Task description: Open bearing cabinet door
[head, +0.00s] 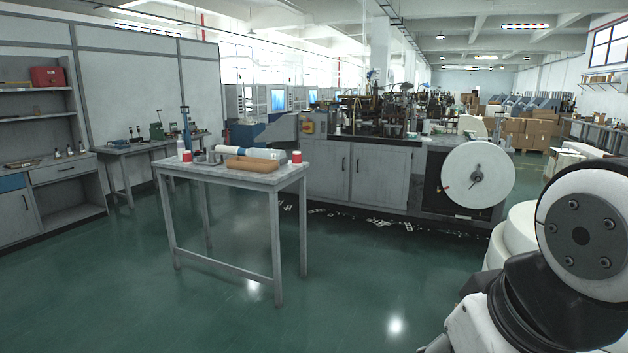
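No label marks a bearing cabinet. A grey double-door cabinet (349,174) forms the base of the machine across the floor, behind the small table. Its two doors look shut, with dark upright handles near the middle seam. Another grey cabinet unit (75,207) stands at the far left. Its low door (17,220) looks shut and is cut by the picture's edge. I cannot tell which is the bearing cabinet. Part of my arm shows at the lower right, but my gripper is out of view.
A grey table (228,178) stands in front of the machine, holding a brown tray (251,164), a white roll and small red-and-white items. A large white reel (478,174) fronts the machine's right end. White rolls lie beside my arm. Green floor (110,290) is clear at left and front.

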